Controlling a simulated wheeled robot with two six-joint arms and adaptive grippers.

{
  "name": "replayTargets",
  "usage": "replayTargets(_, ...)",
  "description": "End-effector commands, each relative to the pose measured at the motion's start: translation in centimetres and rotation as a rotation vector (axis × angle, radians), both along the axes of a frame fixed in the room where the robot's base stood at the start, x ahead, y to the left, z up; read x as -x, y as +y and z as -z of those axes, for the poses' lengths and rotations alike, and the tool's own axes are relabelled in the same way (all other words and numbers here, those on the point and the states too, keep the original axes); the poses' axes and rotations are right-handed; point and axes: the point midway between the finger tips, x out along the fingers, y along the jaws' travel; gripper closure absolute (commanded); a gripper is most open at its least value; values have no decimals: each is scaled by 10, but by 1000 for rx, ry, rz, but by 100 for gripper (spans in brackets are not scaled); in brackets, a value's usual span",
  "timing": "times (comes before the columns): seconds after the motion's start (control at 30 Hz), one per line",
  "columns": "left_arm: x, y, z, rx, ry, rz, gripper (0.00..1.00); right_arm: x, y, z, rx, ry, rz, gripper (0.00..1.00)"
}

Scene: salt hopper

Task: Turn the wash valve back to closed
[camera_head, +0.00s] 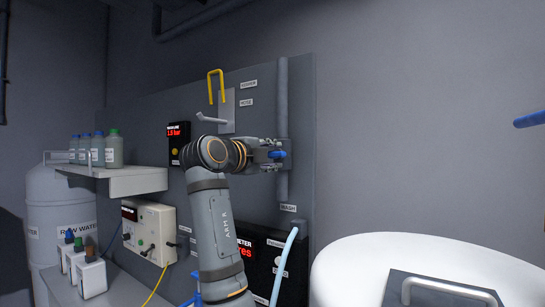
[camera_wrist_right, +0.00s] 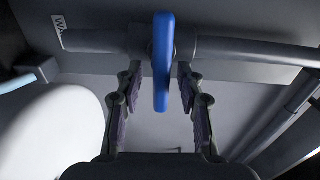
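The wash valve's blue handle (camera_head: 277,154) sits on the grey vertical pipe (camera_head: 283,100) of the wall panel, above the WASH label (camera_head: 288,208). In the right wrist view the blue handle (camera_wrist_right: 163,60) lies crosswise to the pipe (camera_wrist_right: 240,48). My right gripper (camera_head: 268,155) is at the handle. In the wrist view my right gripper (camera_wrist_right: 160,90) is open, with one finger on each side of the handle and a visible gap on both sides. The handle's mount is partly hidden behind the fingers in the head view. My left gripper is not in view.
The panel (camera_head: 300,120) carries a pressure display (camera_head: 178,135) and a yellow hook (camera_head: 215,85). A shelf (camera_head: 140,180) with bottles is at left. A light blue hose (camera_head: 284,260) hangs below the valve. A white round vessel (camera_head: 340,262) stands at lower right.

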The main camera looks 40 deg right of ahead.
Motion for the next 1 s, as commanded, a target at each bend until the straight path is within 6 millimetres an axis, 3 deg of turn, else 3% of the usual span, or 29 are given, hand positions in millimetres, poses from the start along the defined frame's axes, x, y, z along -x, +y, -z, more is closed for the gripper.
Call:
replayTargets(0.13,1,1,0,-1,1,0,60,3,8,-1,0,-2,-2,62)
replayTargets(0.5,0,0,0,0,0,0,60,26,66,0,-1,0,-3,62)
replayTargets(1.0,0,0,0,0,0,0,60,29,70,0,0,0,0,62)
